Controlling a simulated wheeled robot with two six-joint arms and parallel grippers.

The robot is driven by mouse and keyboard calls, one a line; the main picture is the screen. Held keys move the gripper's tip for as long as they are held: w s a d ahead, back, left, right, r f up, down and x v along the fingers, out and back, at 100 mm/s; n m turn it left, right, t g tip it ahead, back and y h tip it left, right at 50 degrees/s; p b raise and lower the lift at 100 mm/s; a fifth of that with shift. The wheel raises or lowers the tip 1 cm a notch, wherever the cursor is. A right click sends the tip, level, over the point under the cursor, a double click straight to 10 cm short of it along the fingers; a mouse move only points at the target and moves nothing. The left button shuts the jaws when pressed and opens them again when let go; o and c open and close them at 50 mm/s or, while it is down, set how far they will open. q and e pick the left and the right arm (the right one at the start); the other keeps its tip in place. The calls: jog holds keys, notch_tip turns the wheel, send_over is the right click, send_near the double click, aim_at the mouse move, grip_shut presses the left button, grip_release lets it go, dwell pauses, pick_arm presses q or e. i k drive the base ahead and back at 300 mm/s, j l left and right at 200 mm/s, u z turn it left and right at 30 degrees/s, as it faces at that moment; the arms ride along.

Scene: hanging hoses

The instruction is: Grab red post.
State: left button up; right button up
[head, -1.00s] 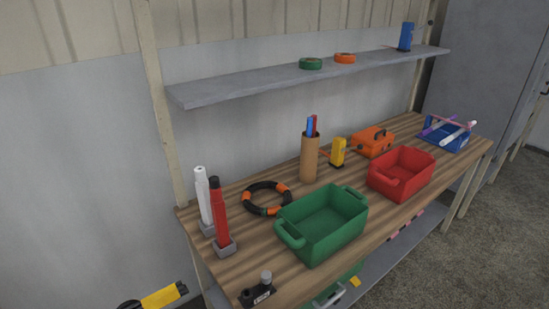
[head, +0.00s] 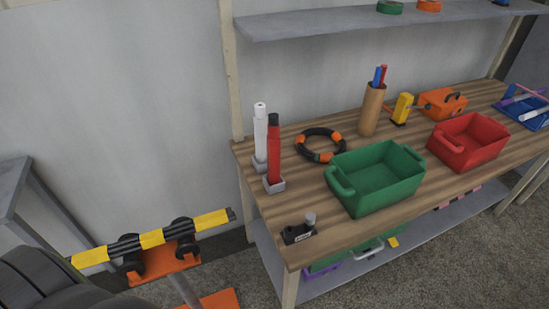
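The red post (head: 273,157) stands upright in a small grey square base (head: 274,185) near the left end of the wooden workbench (head: 262,211). It has a dark cap on top. A white post (head: 260,133) in a similar base stands just behind it to the left. Neither of my grippers shows in the head view.
A black and orange ring (head: 320,144), a green bin (head: 377,177) and a red bin (head: 467,141) lie to the right. A small black device (head: 299,230) is at the front edge. A yellow-black striped bar (head: 152,238) on an orange stand is left of the bench.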

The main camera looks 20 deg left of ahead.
aim_at(273, 141)
jog(key=i+l+u, duration=0.1)
jog(key=u, duration=0.25)
jog(key=i+l+u, duration=0.1)
jog(key=l+u, duration=0.35)
jog(key=u, duration=0.2)
jog(key=i, duration=0.05)
